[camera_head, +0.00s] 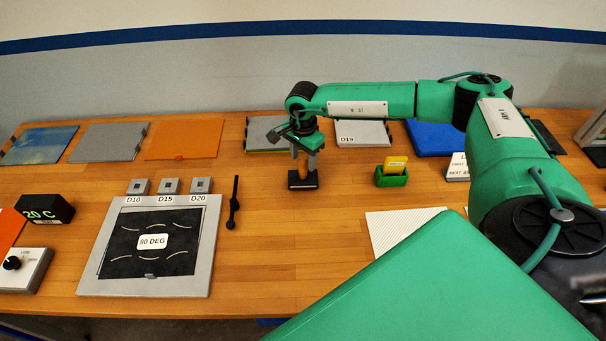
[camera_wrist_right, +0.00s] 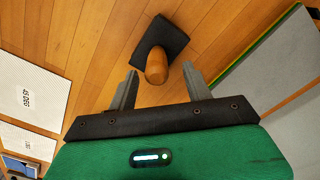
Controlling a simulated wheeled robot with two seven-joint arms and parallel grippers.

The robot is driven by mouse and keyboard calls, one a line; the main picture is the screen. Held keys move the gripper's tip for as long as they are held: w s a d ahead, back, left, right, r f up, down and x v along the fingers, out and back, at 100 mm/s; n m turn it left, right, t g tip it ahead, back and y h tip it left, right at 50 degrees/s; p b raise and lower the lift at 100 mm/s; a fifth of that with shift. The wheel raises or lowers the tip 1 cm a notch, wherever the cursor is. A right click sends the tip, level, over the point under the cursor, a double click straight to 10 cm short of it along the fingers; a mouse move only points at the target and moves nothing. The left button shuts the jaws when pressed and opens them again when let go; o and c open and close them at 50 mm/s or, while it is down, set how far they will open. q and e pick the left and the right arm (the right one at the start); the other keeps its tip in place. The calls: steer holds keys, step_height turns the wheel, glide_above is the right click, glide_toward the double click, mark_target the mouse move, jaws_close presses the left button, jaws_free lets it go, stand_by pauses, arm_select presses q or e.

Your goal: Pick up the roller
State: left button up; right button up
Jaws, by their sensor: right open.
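The roller, with an orange-brown wooden handle and a dark block-like part (camera_head: 303,182) at its lower end, stands on the wooden table in the head view. In the right wrist view its handle (camera_wrist_right: 157,66) points toward the camera, with the dark part (camera_wrist_right: 160,42) beyond it. My right gripper (camera_head: 304,153) is above it, pointing down. Its two fingers (camera_wrist_right: 159,72) are open, one on each side of the handle's top, with visible gaps. Whether the fingers reach down past the handle's top is hard to tell. My left gripper is not in view.
A green holder (camera_head: 392,179) with a yellow card stands right of the roller. A grey framed plate (camera_head: 90,268) marked 90 DEG and a thin black tool (camera_head: 234,205) lie left. Flat panels, including an orange one (camera_head: 184,139), line the back. Table around the roller is clear.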

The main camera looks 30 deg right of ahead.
mark_target(303, 170)
steer(key=shift+s+a+f+p, duration=0.1)
steer(key=shift+s+f+p, duration=0.15)
steer(key=shift+f+p, duration=0.35)
step_height(303, 170, down, 3)
steer(key=shift+f+p, duration=0.1)
steer(key=shift+p, duration=0.8)
steer(key=shift+f, duration=0.35)
steer(key=shift+c, duration=0.6)
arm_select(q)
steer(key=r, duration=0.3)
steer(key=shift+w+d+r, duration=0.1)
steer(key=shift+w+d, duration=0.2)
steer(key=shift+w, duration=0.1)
arm_select(e)
jaws_close()
